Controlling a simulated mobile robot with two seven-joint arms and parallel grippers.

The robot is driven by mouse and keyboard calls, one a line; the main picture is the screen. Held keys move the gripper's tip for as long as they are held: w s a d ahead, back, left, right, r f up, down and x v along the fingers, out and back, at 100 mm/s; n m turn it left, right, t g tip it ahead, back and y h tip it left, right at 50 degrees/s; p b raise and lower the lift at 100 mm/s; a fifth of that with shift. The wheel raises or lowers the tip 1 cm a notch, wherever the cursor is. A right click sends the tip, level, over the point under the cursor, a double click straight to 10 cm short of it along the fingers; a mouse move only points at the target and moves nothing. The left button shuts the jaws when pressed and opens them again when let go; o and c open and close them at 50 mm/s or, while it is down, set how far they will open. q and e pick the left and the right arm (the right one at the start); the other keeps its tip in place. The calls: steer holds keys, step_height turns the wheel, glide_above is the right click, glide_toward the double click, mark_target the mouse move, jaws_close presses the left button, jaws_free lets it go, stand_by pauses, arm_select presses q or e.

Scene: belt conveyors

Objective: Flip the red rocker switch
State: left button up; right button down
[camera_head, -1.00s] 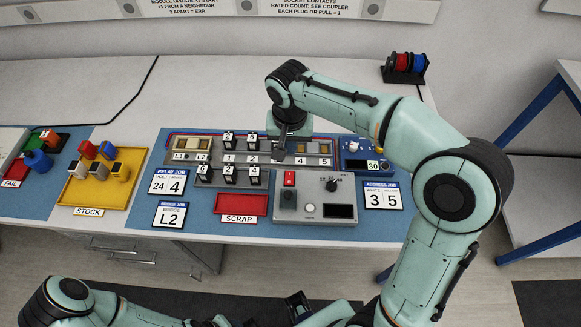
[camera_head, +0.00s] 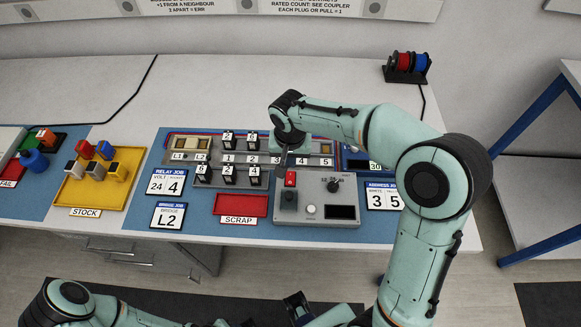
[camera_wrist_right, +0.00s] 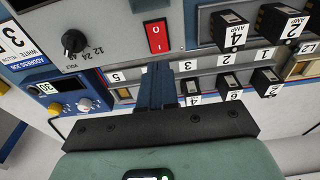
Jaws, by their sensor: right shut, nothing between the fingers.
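The red rocker switch (camera_head: 291,179) is on the grey control panel at the front of the blue mat. It also shows in the right wrist view (camera_wrist_right: 157,37), marked O and I. My right gripper (camera_head: 283,162) is just behind the switch in the head view. In the wrist view its blue-grey fingers (camera_wrist_right: 157,72) are together, with nothing between them, and their tips point at the switch. A small gap seems to separate them; I cannot tell if they touch. Of my left arm, only parts show at the bottom edge; its jaws are not clear.
The panel also has a black knob (camera_head: 334,186), a white button (camera_head: 310,209) and a dark display (camera_head: 341,212). Black relays (camera_head: 228,172) stand in sockets to the left. The red scrap tray (camera_head: 240,205) lies left of the panel. Job cards (camera_head: 383,196) flank it.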

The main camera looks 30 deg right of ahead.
mark_target(291, 175)
steer(key=shift+w+d+f, duration=0.1)
steer(key=shift+w+f, duration=0.05)
steer(key=shift+f, duration=1.1)
steer(key=shift+w+d+f, duration=0.1)
steer(key=shift+w+f, duration=0.05)
steer(key=shift+f, duration=1.1)
steer(key=shift+f+b, duration=0.35)
steer(key=shift+r, duration=0.1)
steer(key=shift+s+a, duration=0.2)
steer(key=shift+s, duration=0.1)
steer(key=shift+s+a+r+b, duration=0.2)
steer(key=shift+s+a+b, duration=0.1)
steer(key=shift+s, duration=0.1)
steer(key=shift+w+d, duration=0.1)
